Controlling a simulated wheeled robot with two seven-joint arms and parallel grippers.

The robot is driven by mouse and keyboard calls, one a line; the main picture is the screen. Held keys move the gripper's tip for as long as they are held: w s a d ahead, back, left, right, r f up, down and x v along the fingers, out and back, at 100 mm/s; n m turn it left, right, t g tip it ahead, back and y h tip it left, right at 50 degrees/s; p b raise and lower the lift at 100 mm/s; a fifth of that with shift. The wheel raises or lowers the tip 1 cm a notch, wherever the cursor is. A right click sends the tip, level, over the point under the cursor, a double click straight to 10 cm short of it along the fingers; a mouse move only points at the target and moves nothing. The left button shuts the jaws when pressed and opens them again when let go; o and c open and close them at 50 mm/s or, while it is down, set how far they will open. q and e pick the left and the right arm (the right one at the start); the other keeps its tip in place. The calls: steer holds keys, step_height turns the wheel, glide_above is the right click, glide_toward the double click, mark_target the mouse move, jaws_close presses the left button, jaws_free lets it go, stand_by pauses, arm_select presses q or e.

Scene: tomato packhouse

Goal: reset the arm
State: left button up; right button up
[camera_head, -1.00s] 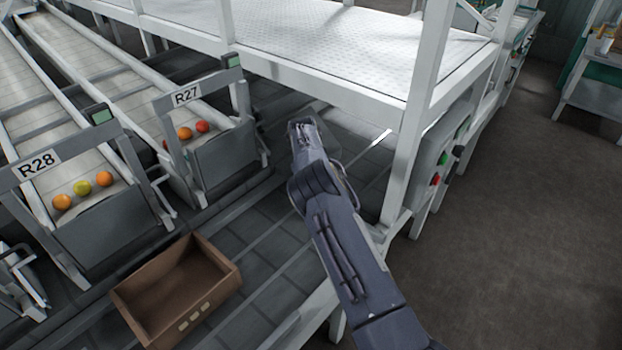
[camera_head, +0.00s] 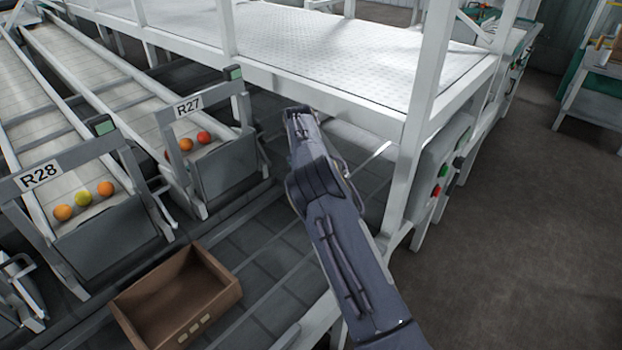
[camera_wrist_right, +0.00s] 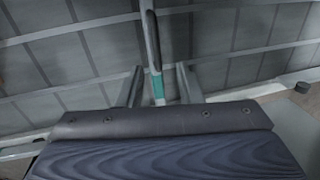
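My right arm (camera_head: 335,220) reaches in from the bottom right of the head view, its far end over the dark slatted floor beside the white platform. The fingers there are hidden in this view. In the right wrist view my right gripper (camera_wrist_right: 159,70) shows two short grey fingers spread apart, so it is open. A thin grey and teal bar (camera_wrist_right: 154,55) shows between and beyond them; I cannot tell how far off it is. No fruit is in the gripper. My left gripper is not in view.
A brown crate (camera_head: 218,273), empty as far as I see, lies at the lower left. Chutes R28 (camera_head: 115,240) and R27 (camera_head: 228,170) hold several tomatoes. The white platform's post (camera_head: 418,130) and frame stand close right of my arm. The brown floor (camera_head: 530,220) is clear.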

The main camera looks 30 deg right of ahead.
stand_by(0.4)
steer(key=s+d+r+n+t+y+p, duration=0.1)
steer(key=s+d+r+n+y+p, duration=0.25)
steer(key=s+r, duration=0.65)
steer(key=s+a+r+n+t+y, duration=0.2)
steer(key=s+r+n, duration=0.5)
steer(key=s+r, duration=0.2)
steer(key=s+a+r+n+t+y+p, duration=0.1)
steer(key=s+a+r+n, duration=0.2)
steer(key=s+a+n, duration=0.35)
steer(key=s+a+r+n+p, duration=0.2)
steer(key=s+a+n, duration=0.15)
steer(key=s, duration=0.55)
steer(key=s+a+f+n, duration=0.1)
steer(key=s+a+n, duration=0.2)
steer(key=s+n, duration=0.2)
steer(key=s+a+f+n+t, duration=0.1)
steer(key=s+a+f+n, duration=0.1)
steer(key=s+a+n, duration=0.1)
steer(key=shift+s+n+h+p, duration=0.35)
steer(key=shift+s+n, duration=0.5)
steer(key=shift+s, duration=0.35)
steer(key=shift+f, duration=0.1)
